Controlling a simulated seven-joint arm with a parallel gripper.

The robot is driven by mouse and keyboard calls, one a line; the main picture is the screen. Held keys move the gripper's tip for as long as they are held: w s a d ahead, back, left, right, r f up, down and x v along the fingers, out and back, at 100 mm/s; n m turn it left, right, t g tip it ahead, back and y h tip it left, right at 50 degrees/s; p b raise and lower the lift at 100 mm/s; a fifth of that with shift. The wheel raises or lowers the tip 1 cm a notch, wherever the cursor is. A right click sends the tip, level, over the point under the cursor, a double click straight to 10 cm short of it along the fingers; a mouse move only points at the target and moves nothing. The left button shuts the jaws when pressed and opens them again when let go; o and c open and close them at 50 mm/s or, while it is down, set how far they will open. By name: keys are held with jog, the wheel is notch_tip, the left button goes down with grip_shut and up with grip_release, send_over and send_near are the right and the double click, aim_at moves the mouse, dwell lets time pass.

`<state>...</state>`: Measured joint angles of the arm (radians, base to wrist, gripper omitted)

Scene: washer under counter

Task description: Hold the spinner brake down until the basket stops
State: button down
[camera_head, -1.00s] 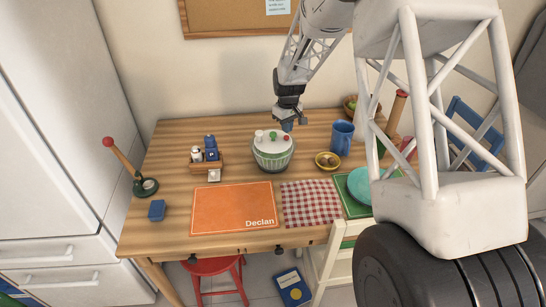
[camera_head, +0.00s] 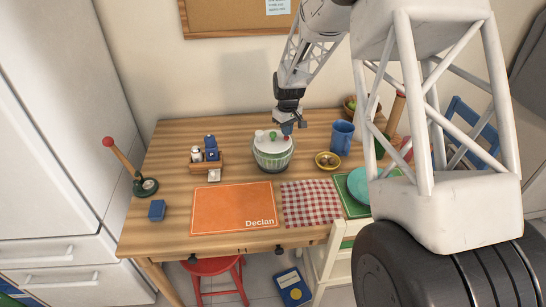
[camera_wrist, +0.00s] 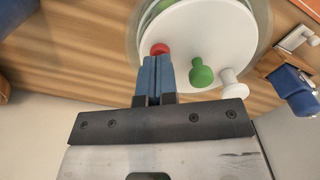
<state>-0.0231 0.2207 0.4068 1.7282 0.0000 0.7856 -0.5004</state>
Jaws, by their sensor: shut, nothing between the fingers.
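The spinner (camera_head: 272,160) is a pale green ribbed bowl with a white lid, standing upright on the wooden table. Its lid (camera_wrist: 205,25) carries a red knob (camera_wrist: 160,49), a green knob (camera_wrist: 201,72) and a white knob (camera_wrist: 233,83). No label shows which one is the brake. My gripper (camera_wrist: 153,62) is shut and empty, its blue fingertips right at the red knob and partly covering it. In the head view my gripper (camera_head: 287,130) is over the lid's right back part. I cannot tell whether the tips press the knob, or whether the basket turns.
A small wooden caddy (camera_head: 207,165) with bottles stands to the left. An orange mat (camera_head: 232,208) and a checked cloth (camera_head: 311,203) lie in front. The wall is close behind.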

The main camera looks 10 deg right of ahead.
jog(key=shift+f, duration=0.75)
dwell(0.9)
dwell(0.7)
jog(key=shift+r, duration=3.5)
